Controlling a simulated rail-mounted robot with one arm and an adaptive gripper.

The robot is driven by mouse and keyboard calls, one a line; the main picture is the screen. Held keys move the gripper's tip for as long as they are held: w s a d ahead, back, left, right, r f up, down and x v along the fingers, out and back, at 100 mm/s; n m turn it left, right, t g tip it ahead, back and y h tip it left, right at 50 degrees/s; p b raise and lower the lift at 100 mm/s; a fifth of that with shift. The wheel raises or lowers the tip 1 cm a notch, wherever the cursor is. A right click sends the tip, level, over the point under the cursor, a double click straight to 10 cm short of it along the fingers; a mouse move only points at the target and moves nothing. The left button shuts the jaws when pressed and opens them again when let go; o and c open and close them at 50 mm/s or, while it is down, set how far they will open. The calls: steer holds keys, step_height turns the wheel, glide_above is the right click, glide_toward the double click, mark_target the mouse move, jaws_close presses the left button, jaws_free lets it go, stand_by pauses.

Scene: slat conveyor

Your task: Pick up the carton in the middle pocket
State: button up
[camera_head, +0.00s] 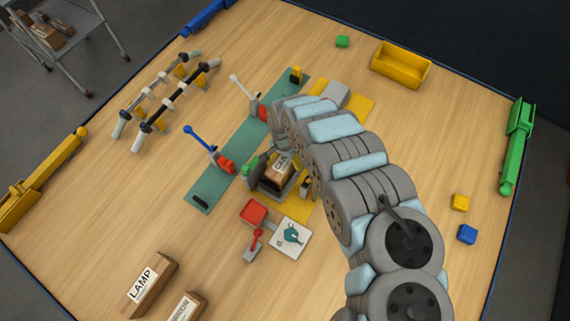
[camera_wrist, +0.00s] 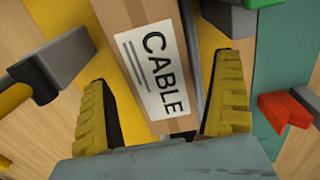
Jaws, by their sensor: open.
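A brown carton with a white CABLE label (camera_wrist: 160,72) lies between the two yellow fingers of my gripper (camera_wrist: 165,85) in the wrist view. The fingers are open, one on each side of the carton, and gaps show beside it. The head view shows a labelled carton (camera_head: 280,166) in a dark grey holder (camera_head: 270,189) at the end of my arm. My fingers are largely hidden there by my arm. Which pocket this is, I cannot tell.
A LAMP carton (camera_head: 150,284) and another carton (camera_head: 185,307) stand at the lower left. A teal strip (camera_head: 212,188) carries a blue-handled lever (camera_head: 200,142) and a white-handled lever (camera_head: 243,92) beside the holder. A red lever (camera_head: 255,240) stands below it. A yellow tray (camera_head: 401,64) is upper right.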

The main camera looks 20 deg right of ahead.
steer(key=shift+f, duration=1.75)
steer(key=c, duration=1.4)
